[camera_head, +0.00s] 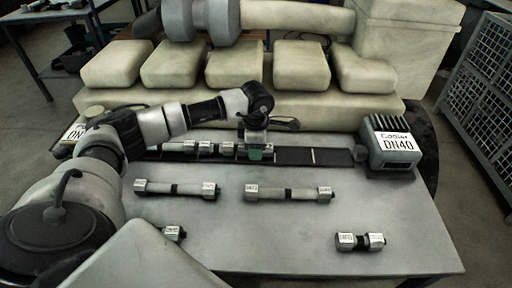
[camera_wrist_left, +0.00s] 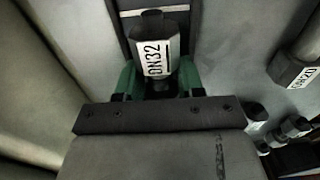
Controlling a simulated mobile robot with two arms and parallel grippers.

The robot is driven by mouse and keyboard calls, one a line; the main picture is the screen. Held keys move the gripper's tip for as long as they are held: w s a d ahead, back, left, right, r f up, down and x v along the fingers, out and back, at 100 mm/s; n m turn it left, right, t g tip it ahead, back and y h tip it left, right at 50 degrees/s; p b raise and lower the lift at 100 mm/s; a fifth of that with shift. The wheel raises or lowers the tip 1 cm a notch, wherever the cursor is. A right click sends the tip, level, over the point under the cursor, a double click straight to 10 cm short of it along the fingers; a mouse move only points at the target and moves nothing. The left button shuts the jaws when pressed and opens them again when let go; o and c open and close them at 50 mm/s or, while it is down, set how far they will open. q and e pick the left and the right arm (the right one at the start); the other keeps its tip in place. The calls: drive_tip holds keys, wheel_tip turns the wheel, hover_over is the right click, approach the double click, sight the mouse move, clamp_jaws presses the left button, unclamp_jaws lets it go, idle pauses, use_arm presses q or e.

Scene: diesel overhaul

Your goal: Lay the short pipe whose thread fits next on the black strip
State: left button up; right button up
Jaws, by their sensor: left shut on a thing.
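The black strip (camera_head: 290,156) runs along the back of the table, with white divider lines. Several short grey pipes (camera_head: 190,147) lie end to end on its left part. My left gripper (camera_head: 257,153) is over the strip, just right of those pipes, pointing down. In the left wrist view, its green fingers (camera_wrist_left: 158,82) are shut on a short pipe with a DN32 label (camera_wrist_left: 154,58). I cannot tell whether this pipe touches the strip. The strip's right part is bare. My right gripper is not in view.
A grey cooler labelled DN40 (camera_head: 392,146) stands at the strip's right end; a labelled unit (camera_head: 78,130) at the left end is partly hidden. Two longer pipes (camera_head: 176,188) (camera_head: 289,193) and a short pipe (camera_head: 360,241) lie in front. Another (camera_head: 173,233) is partly hidden.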

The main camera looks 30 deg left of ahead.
use_arm(q)
drive_tip(key=o, duration=1)
drive_tip(key=shift+c, duration=0.2)
drive_tip(key=shift+o, duration=0.9)
wheel_tip(320, 180, up, 10)
drive_tip(key=shift+r+b, duration=0.1)
drive_tip(key=shift+b, duration=0.65)
drive_tip(key=shift+r, duration=0.35)
